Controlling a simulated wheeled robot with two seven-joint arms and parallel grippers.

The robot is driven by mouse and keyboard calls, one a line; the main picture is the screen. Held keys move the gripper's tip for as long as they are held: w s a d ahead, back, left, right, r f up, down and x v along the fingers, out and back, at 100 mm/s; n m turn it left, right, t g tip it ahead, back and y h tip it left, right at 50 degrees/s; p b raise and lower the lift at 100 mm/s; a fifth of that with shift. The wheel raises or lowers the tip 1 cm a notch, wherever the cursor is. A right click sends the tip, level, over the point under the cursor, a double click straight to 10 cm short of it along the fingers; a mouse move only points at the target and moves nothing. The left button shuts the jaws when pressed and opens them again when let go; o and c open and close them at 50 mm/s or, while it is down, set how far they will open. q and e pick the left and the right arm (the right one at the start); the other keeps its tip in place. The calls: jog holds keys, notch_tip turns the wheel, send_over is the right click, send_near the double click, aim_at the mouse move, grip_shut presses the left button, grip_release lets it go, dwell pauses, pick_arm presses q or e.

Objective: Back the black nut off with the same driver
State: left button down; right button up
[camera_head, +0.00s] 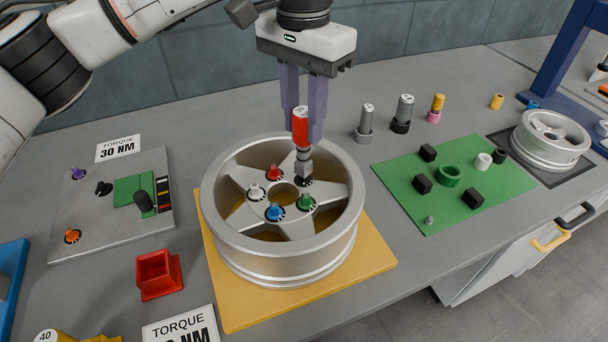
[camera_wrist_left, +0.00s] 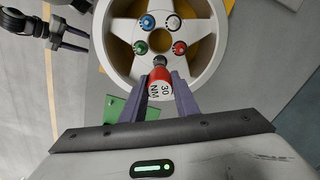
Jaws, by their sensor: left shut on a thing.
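My left gripper (camera_head: 304,116) is shut on a red driver (camera_head: 300,128) with a grey metal socket, held upright over the silver wheel (camera_head: 231,246). In the left wrist view the driver (camera_wrist_left: 160,88) reads 30 NM. Its socket end is at the black nut (camera_head: 304,181) on the wheel's right side, mostly hidden beneath it; I cannot tell how deeply it is seated. Red (camera_head: 273,173), white (camera_head: 255,191), blue (camera_head: 274,212) and green (camera_head: 306,202) nuts sit around the hub. My right gripper (camera_wrist_left: 76,34) shows in the left wrist view, fingers apart and empty.
The wheel lies on a yellow board (camera_head: 240,316). Several upright drivers stand behind a green mat (camera_head: 405,185) with black blocks. A grey panel (camera_head: 100,225) and red square holder (camera_head: 158,274) are to the left. A smaller wheel (camera_head: 548,143) is far right.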

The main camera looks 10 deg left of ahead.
pick_arm(q)
jog(key=shift+f+b, duration=0.35)
jog(key=shift+f, duration=0.5)
jog(key=c, duration=1.3)
grip_release()
notch_tip(320, 180, up, 10)
jog(key=shift+r, duration=0.25)
